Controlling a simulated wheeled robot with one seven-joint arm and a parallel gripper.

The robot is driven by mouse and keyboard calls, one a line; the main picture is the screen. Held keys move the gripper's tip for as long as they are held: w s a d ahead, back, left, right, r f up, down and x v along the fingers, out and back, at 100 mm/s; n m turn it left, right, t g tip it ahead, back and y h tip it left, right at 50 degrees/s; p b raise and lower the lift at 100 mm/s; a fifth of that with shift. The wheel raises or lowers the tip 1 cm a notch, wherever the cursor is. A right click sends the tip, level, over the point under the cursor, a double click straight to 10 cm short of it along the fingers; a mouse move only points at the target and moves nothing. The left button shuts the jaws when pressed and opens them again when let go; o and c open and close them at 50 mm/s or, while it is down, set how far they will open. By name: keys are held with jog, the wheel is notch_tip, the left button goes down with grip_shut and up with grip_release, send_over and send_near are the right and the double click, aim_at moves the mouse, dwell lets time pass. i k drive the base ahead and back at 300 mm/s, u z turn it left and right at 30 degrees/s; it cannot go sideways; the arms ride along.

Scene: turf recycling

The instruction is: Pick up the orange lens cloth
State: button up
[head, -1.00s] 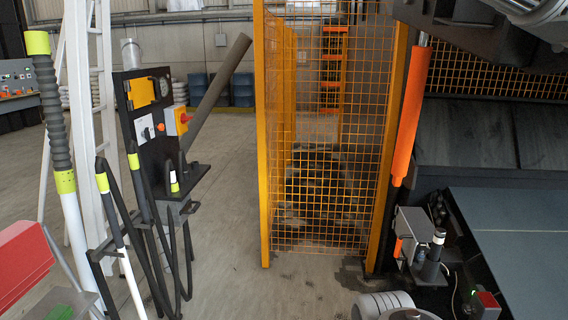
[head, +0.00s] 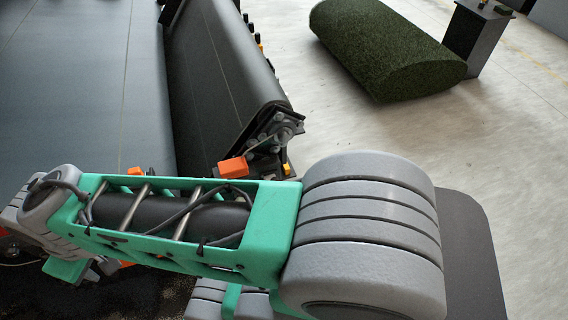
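I cannot pick out an orange lens cloth for certain. A small orange block-like piece (head: 233,167) shows just behind my green and grey arm, near the lower end of the dark roller belt. A smaller orange bit (head: 135,172) peeks over the arm further left; what it is I cannot tell. My arm stretches across the lower part of the head view toward the left edge. My gripper is not visible, so its state and whatever it may hold are hidden.
A wide grey conveyor belt (head: 80,90) fills the upper left. A steep dark belt (head: 225,55) with a bracket (head: 270,135) stands beside it. A large turf roll (head: 385,50) lies on the floor near a dark pedestal (head: 475,37). The concrete floor (head: 500,150) at right is open.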

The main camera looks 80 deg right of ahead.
aim_at(237, 167)
jog(key=z, duration=1.1)
jog(key=k, duration=0.15)
jog(key=z, duration=0.9)
jog(key=i, duration=0.25)
jog(key=u, duration=0.05)
